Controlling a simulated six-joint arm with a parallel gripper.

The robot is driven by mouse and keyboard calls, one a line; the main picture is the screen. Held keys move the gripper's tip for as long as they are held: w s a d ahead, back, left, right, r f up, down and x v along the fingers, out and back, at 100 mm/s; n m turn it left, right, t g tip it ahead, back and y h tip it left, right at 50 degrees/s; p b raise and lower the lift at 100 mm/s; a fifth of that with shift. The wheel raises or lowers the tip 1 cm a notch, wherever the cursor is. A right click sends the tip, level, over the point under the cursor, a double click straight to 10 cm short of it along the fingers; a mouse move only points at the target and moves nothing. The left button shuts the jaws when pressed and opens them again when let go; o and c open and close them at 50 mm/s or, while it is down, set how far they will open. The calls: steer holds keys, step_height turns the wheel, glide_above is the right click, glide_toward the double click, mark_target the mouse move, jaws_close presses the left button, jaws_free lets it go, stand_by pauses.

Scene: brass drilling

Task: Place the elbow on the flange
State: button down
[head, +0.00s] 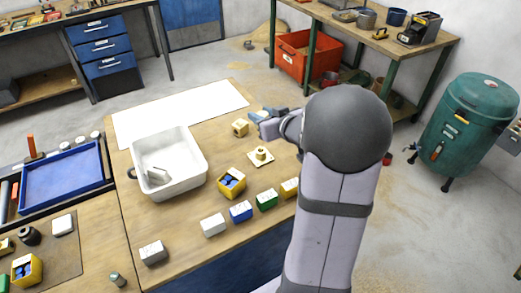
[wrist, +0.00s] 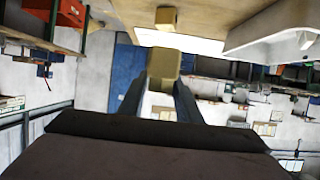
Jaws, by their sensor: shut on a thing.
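My gripper (wrist: 163,80) is shut on the elbow (wrist: 165,62), a blocky dull-brass piece between the fingertips in the wrist view. In the head view my gripper (head: 257,123) reaches left from my arm, with the brass elbow (head: 240,128) at its tips. The flange (head: 260,156) is a pale square plate with a raised round brass centre, on the table just in front of my gripper. The elbow is apart from the flange, behind it and to its left. A second brass-coloured piece in the wrist view cannot be identified clearly.
A white tub (head: 187,183) stands left of the flange. A yellow box with blue contents (head: 232,182) and a row of white, blue (head: 241,211), green (head: 267,199) and yellow blocks lie in front. A white sheet (head: 185,110) covers the table's back.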

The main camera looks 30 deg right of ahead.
steer(key=shift+a+r, duration=0.1)
steer(key=shift+r, duration=0.1)
glide_above(261, 151)
steer(key=shift+w+f+b, duration=0.1)
steer(key=shift+f+b, duration=0.3)
steer(key=shift+f, duration=4.6)
steer(key=shift+f, duration=0.1)
steer(key=shift+f, duration=0.15)
steer(key=c, duration=1.3)
jaws_free()
